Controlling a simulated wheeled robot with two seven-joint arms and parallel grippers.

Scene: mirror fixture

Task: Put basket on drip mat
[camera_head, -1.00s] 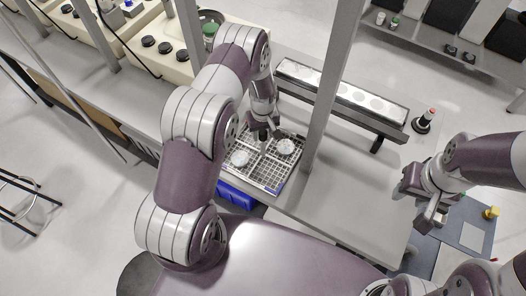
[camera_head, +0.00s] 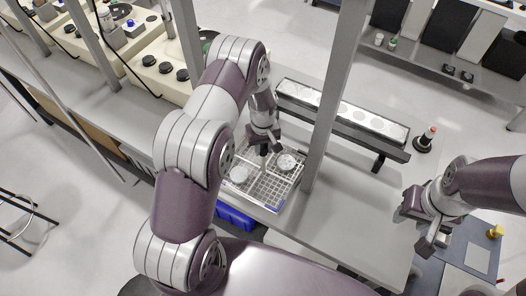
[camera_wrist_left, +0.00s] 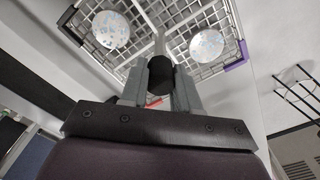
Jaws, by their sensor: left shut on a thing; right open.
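The basket (camera_head: 272,190) is a white wire tray with a grid floor, holding two round pale discs. It is over the grey bench near its front edge; I cannot tell whether it touches the bench. My left gripper (camera_head: 265,148) is above its middle. In the left wrist view, my left gripper (camera_wrist_left: 160,75) is shut on the dark grip of the basket's central bar; the basket (camera_wrist_left: 180,47) has a purple corner and a black corner. My right gripper (camera_head: 428,238) is open and empty off the bench's right side. I cannot identify the drip mat with certainty; a blue-grey sheet (camera_head: 488,241) lies at lower right.
A grey post (camera_head: 325,125) rises just right of the basket. A long rail fixture with round discs (camera_head: 345,115) stands behind it. A black bottle (camera_head: 425,138) is at right. A blue bin (camera_head: 236,218) is below the front edge. The bench right of the post is mostly clear.

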